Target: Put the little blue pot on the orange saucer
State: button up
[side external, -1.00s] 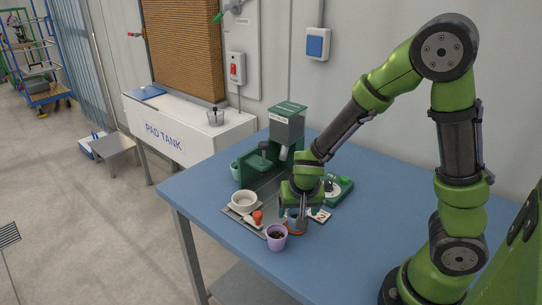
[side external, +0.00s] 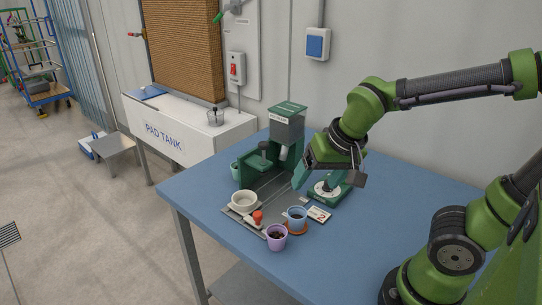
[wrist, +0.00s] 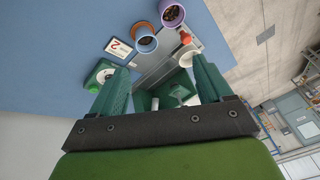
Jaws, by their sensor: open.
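The little blue pot (side external: 296,215) holds something dark and stands upright on the orange saucer (side external: 296,230) near the front of the table. In the wrist view the blue pot (wrist: 172,14) shows at the top, with part of the orange saucer (wrist: 145,43) beside it. My gripper (side external: 298,184) is open and empty, raised behind the pot and apart from it. In the wrist view its two fingers (wrist: 160,80) are spread wide with nothing between them.
A purple pot (side external: 277,239) stands just left of the saucer. A white bowl (side external: 244,202), a red-topped tool (side external: 258,217), a card numbered 2 (side external: 319,214) and a green machine (side external: 287,130) are close by. The blue table (side external: 390,205) is clear on the right.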

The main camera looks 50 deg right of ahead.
jog(key=s+r+n+t, duration=0.1)
jog(key=s+a+r+n+y, duration=0.1)
jog(key=r, duration=0.1)
jog(key=s+a+r+t+y, duration=0.1)
jog(key=shift+r+n+t, duration=0.3)
jog(key=shift+n, duration=0.1)
dwell(1.0)
